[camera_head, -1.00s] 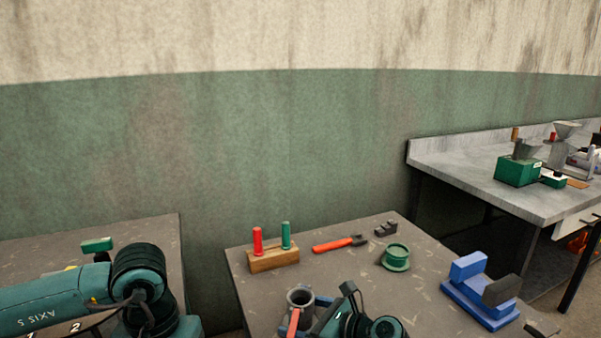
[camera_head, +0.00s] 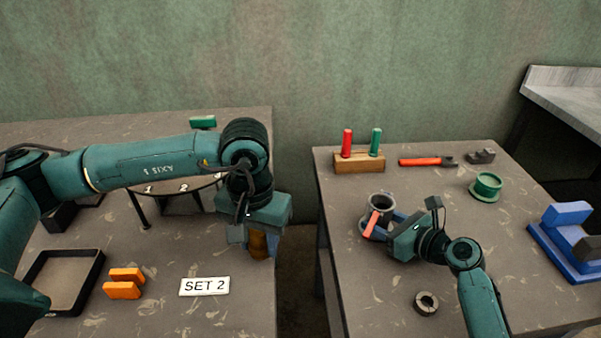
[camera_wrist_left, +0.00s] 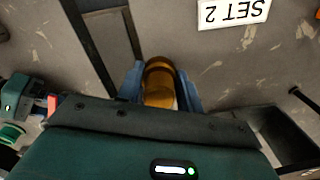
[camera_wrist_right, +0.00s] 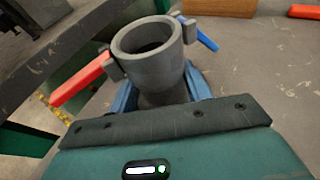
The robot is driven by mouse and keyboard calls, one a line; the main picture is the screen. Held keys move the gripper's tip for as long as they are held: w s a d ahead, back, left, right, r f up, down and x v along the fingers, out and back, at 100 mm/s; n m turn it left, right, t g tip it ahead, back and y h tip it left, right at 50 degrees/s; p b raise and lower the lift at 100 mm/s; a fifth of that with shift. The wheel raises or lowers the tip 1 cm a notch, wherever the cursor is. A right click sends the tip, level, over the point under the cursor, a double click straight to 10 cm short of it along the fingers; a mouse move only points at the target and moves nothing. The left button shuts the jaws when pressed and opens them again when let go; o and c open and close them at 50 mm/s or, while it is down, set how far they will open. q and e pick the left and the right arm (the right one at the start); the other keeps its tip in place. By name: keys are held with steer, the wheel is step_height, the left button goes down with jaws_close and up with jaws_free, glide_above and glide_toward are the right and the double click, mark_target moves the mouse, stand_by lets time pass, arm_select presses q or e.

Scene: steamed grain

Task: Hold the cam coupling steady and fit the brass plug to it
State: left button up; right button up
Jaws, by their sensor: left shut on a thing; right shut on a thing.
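The cam coupling (camera_head: 381,203) is a grey cup with a red lever and a blue lever, upright on the right table near its left edge. My right gripper (camera_head: 388,232) is shut on it; in the right wrist view the coupling's open mouth (camera_wrist_right: 148,45) faces up between the blue fingers. In the left wrist view the plug (camera_wrist_left: 160,85) is a brass cylinder clasped between the blue fingers. The plug and coupling are apart.
A gap separates the two tables. Left are a black tray (camera_head: 96,278) and orange blocks (camera_head: 123,289).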

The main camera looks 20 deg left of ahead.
arm_select(q)
steer(key=w+d+r, duration=0.3)
steer(key=w+d, duration=0.6)
steer(key=w, duration=0.4)
glide_toward(379, 216)
steer(key=w, duration=0.4)
steer(key=shift+s+f, duration=0.15)
steer(key=shift+f, duration=1)
steer(key=shift+s+f, duration=0.1)
steer(key=shift+f, duration=1.05)
steer(key=shift+f, duration=0.2)
steer(key=shift+f, duration=0.25)
steer(key=shift+f, duration=0.55)
steer(key=shift+r, duration=0.35)
stand_by(0.3)
steer(key=shift+f, duration=0.35)
stand_by(0.4)
steer(key=shift+r, duration=0.3)
stand_by(0.3)
